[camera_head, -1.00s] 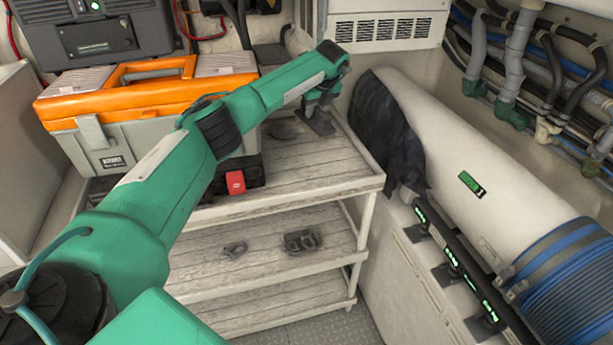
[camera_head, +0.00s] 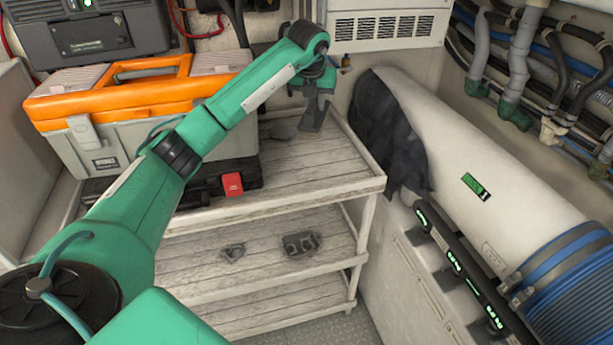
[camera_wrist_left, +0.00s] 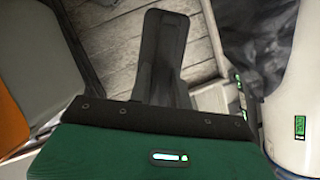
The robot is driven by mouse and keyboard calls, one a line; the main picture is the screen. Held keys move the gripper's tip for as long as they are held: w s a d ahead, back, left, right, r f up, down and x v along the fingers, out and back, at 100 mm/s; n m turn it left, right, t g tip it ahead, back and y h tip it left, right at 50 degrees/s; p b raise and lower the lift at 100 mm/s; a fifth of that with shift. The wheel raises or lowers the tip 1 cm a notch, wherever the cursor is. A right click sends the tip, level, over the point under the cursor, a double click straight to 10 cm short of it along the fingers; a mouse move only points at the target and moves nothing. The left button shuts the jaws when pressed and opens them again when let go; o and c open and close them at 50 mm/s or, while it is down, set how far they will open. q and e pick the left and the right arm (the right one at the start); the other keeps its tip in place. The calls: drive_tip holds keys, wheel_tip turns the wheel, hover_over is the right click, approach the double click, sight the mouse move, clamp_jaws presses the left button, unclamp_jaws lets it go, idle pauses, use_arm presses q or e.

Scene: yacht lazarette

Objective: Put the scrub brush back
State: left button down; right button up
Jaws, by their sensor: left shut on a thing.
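My left gripper (camera_head: 314,116) reaches over the back right part of the top shelf (camera_head: 330,180), fingers pointing down. Its dark fingers (camera_wrist_left: 162,55) are closed together, seen end on against the shelf boards in the left wrist view. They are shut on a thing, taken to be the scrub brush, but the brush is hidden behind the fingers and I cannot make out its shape. A dark grey flat patch (camera_head: 283,130) lies on the shelf just left of the gripper. My right gripper is not in view.
An orange-and-grey toolbox (camera_head: 140,110) stands left on a black case with a red latch (camera_head: 232,184). Two dark items (camera_head: 300,243) (camera_head: 233,252) lie on the middle shelf. The top shelf's front right is clear.

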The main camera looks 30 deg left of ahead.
sight(305, 117)
use_arm(q)
drive_tip(key=s+r+m, duration=0.1)
drive_tip(key=s+r, duration=0.1)
drive_tip(key=s+r+m+h, duration=0.1)
drive_tip(key=shift+s+a+r+m, duration=0.1)
drive_tip(key=shift+a+r+m, duration=0.05)
drive_tip(key=shift+a+m, duration=0.15)
drive_tip(key=shift+s, duration=0.15)
wheel_tip(305, 117, down, 20)
drive_tip(key=p, duration=0.4)
drive_tip(key=shift+s+r, duration=0.1)
drive_tip(key=shift+r, duration=0.15)
drive_tip(key=shift+f+b, duration=0.2)
drive_tip(key=shift+b, duration=0.1)
drive_tip(key=c, duration=1.3)
unclamp_jaws()
drive_tip(key=shift+r, duration=0.1)
